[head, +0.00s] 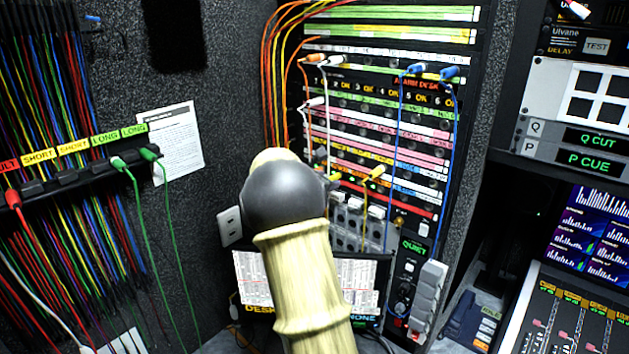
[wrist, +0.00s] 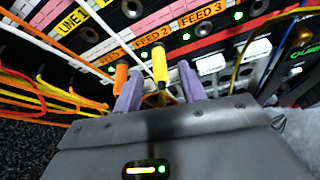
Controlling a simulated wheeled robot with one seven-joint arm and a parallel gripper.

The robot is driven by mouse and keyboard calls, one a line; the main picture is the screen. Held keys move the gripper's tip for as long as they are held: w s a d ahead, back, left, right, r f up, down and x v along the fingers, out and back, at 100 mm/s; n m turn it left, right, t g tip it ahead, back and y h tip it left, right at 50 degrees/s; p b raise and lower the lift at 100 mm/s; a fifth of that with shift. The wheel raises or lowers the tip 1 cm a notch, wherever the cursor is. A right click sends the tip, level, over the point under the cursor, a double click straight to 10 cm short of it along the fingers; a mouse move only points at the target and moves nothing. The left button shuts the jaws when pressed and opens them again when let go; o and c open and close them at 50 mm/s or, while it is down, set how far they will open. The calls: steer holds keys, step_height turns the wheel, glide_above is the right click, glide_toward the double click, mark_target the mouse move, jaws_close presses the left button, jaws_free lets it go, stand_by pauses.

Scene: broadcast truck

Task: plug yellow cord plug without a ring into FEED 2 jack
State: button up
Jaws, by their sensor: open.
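In the wrist view, a yellow plug (wrist: 160,62) stands just below the FEED 2 label (wrist: 152,39), its tip at or in that jack; the jack's opening is hidden by the plug. No ring shows on it. My gripper (wrist: 159,80) is open, its purple fingers on either side of the yellow plug with gaps between. In the head view, my arm hides most of the gripper. A yellow plug (head: 335,177) shows just right of my arm, and another yellow plug (head: 376,172) with a yellow cord sits further right on the panel.
An orange plug (wrist: 121,76) stands close left of the gripper's left finger. A white cord (wrist: 88,62) crosses the panel at left. Orange and yellow cords (wrist: 45,93) bunch at the left. Blue cords (head: 398,130) hang on the rack's right side.

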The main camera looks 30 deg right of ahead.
steer(key=b+v, duration=0.5)
steer(key=v, duration=1.2)
steer(key=shift+a, duration=0.15)
steer(key=a+f+n+t+y, duration=0.3)
steer(key=a+f+n+y, duration=0.3)
steer(key=n, duration=1)
steer(key=a+f+n+t+y, duration=0.45)
steer(key=a+n, duration=0.35)
steer(key=n, duration=0.8)
steer(key=s+a+f+n+g+y, duration=0.1)
steer(key=s+a+f+n+g, duration=0.1)
steer(key=s+f+n+g, duration=0.3)
steer(key=s+a+f+n+g+y, duration=0.1)
steer(key=s+a+f+n+g, duration=0.2)
steer(key=s+f+n, duration=0.8)
steer(key=s+n+g, duration=0.2)
steer(key=s+n, duration=0.2)
steer(key=s, duration=0.2)
steer(key=shift+f+n, duration=0.25)
steer(key=shift+n, duration=0.05)
